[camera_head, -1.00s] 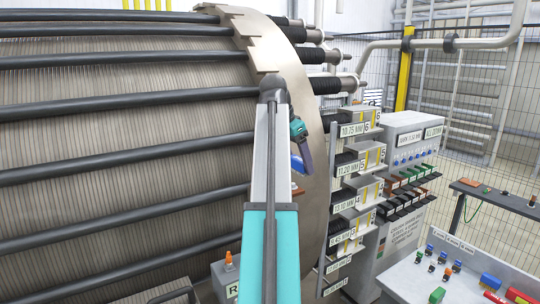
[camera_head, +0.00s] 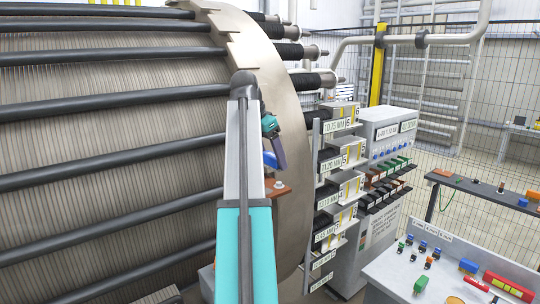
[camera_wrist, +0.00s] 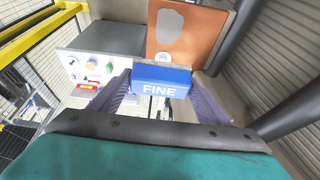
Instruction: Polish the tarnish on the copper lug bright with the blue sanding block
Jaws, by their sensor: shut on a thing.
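The blue sanding block (camera_wrist: 161,80), marked FINE, is held between the fingertips of my gripper (camera_wrist: 160,88) in the wrist view. In the head view the block (camera_head: 270,159) shows as a small blue piece below the gripper (camera_head: 273,150), partly hidden by my arm. The copper lug (camera_wrist: 201,30) is a flat brown-orange plate beyond the block, with a dull grey patch of tarnish (camera_wrist: 170,26) on it. In the head view the lug (camera_head: 279,191) sticks out by the end plate, below the block. I cannot tell whether block and lug touch.
The stack's large round end plate (camera_head: 290,130) stands close beside my arm. A labelled rack (camera_head: 330,190) and a grey cabinet (camera_head: 385,140) stand to the right. A grey table (camera_head: 400,270) with small coloured parts is at the lower right.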

